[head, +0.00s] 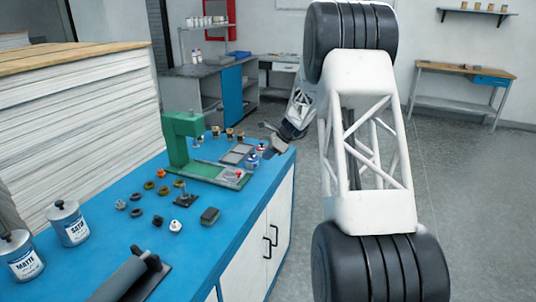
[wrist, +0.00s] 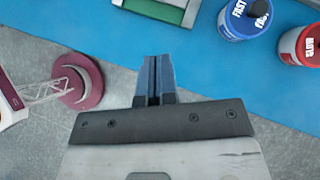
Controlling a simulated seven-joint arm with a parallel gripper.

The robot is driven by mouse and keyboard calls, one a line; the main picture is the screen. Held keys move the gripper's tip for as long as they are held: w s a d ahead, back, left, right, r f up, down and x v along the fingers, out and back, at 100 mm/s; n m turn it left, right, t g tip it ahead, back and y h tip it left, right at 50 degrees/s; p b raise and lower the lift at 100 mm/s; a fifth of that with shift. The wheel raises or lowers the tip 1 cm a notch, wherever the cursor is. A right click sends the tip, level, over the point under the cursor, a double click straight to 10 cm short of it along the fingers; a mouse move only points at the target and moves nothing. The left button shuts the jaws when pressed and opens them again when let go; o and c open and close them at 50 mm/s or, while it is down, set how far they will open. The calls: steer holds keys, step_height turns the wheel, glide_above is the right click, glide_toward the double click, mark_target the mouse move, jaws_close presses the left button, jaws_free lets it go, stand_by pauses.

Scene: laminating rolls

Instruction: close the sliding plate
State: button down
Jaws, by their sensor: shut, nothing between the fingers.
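A green press (head: 183,140) stands on the blue bench top, with a long green base. A pale grey plate (head: 232,175) sits at the right end of that base; I take it to be the sliding plate. In the wrist view, a corner of the green base with a pale panel (wrist: 165,8) shows at the top edge, mostly cut off. My gripper (head: 269,152) is at the bench's right edge, beyond and to the right of the plate, apart from it. In the wrist view its blue fingers (wrist: 153,62) are together and empty.
A blue-labelled can (wrist: 245,18) and a red can (wrist: 302,45) stand close to my gripper. Grey trays (head: 238,153) lie behind the press base. Rings, small parts and a roller (head: 122,280) lie nearer. Two large cans (head: 68,223) stand at the left.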

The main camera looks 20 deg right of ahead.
mark_target(240, 175)
steer(key=x, duration=0.7)
steer(key=shift+a+f, duration=0.2)
steer(key=shift+f, duration=0.1)
steer(key=shift+w+a+f, duration=0.1)
steer(key=shift+w+a, duration=0.1)
steer(key=shift+a, duration=0.3)
steer(key=shift+w+a, duration=0.2)
steer(key=shift+a, duration=0.25)
steer(key=shift+w+a+f, duration=0.1)
steer(key=shift+w+a, duration=0.05)
steer(key=shift+a, duration=0.3)
steer(key=shift+w+a+f, duration=0.1)
steer(key=shift+w+a, duration=0.05)
steer(key=shift+a, duration=0.3)
steer(key=w+a, duration=0.9)
steer(key=shift+w+a, duration=0.1)
